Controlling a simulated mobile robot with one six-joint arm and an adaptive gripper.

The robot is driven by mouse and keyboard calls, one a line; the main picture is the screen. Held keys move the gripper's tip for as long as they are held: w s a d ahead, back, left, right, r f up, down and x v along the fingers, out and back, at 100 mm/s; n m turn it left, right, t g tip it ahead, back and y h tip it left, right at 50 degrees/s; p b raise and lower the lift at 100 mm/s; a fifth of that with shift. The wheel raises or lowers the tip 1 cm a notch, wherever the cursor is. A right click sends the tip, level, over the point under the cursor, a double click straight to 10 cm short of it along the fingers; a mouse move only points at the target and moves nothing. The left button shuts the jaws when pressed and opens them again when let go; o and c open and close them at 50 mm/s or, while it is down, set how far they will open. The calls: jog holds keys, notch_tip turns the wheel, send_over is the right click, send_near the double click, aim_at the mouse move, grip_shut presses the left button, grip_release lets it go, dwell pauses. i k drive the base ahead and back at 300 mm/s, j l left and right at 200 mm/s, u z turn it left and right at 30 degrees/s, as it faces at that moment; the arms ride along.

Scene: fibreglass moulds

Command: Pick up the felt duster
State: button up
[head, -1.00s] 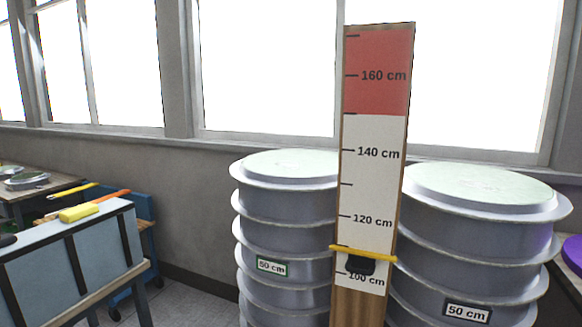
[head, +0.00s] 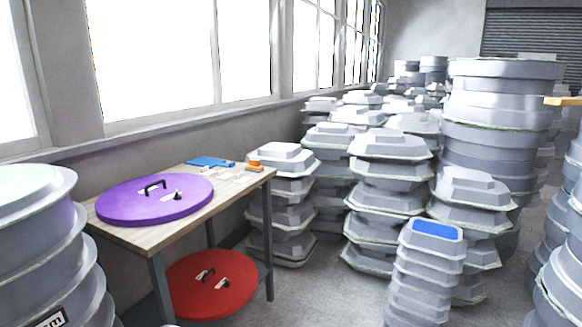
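I cannot pick out a felt duster with certainty in the head view. A small orange-and-light block (head: 254,165) lies at the far right corner of the wooden table (head: 228,208); it is too small to tell what it is. My gripper is not in view.
The table also bears a purple disc (head: 130,205) with a black handle, a flat blue item (head: 210,162) and small pale pieces. A red disc (head: 225,292) is under it. Stacked grey moulds (head: 390,185) crowd the middle and right. Some floor (head: 330,290) is clear in front.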

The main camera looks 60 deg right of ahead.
aim_at(253, 166)
jog(key=z, duration=1.85)
jog(key=i+l+u, duration=0.1)
jog(key=i, duration=0.5)
jog(key=i+l+u, duration=0.1)
jog(key=i+l, duration=0.15)
jog(key=i, duration=0.4)
jog(key=i+l+u, duration=0.1)
jog(key=i, duration=0.5)
jog(key=i+l+u, duration=0.1)
jog(key=i+l, duration=0.3)
jog(key=i, duration=0.2)
jog(key=i+l+u, duration=0.1)
jog(key=i+l, duration=0.25)
jog(key=i, duration=0.2)
jog(key=i+l+u, duration=0.1)
jog(key=i+l, duration=0.25)
jog(key=i, duration=0.25)
